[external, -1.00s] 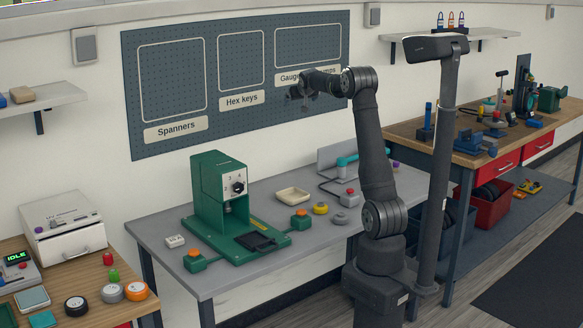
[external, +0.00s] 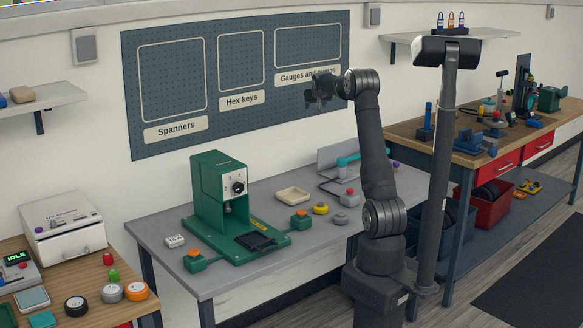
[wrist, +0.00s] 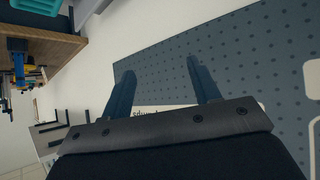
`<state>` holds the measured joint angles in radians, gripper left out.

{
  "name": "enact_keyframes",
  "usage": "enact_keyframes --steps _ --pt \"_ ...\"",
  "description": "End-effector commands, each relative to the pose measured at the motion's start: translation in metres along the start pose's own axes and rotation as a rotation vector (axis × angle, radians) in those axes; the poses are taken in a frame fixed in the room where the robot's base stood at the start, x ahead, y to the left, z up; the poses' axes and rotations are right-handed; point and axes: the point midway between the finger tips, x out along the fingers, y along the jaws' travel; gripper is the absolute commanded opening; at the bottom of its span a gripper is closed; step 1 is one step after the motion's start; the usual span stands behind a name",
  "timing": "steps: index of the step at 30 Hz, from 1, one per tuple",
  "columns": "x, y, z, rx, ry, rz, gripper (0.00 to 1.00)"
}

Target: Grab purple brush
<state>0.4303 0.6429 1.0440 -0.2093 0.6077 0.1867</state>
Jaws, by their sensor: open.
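I cannot make out a purple brush in either view. A small purple object (external: 396,164) shows at the far right corner of the middle bench in the external view, too small to identify. My gripper (external: 316,98) is raised in front of the pegboard, well above the middle bench. In the wrist view my gripper (wrist: 161,84) has its two fingers spread apart with nothing between them, facing the pegboard.
The grey middle bench (external: 270,262) holds a green press (external: 222,195), a cream tray (external: 293,195) and several small parts. A wooden bench (external: 405,131) with tools stands right. The dark pegboard (external: 160,65) is empty.

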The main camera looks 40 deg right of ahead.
Motion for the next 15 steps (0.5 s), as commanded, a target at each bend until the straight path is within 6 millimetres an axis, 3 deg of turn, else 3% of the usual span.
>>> enact_keyframes --steps 1,3,9,12,15 --pt "0.019 0.038 0.009 0.037 -0.037 0.035 0.56" --pt "0.041 0.091 0.024 0.09 -0.09 0.079 0.56" --pt "0.084 0.236 0.081 0.248 -0.233 0.179 0.56" --pt "0.095 0.291 0.11 0.312 -0.287 0.209 0.56" --pt "0.099 0.328 0.132 0.358 -0.323 0.228 0.56"
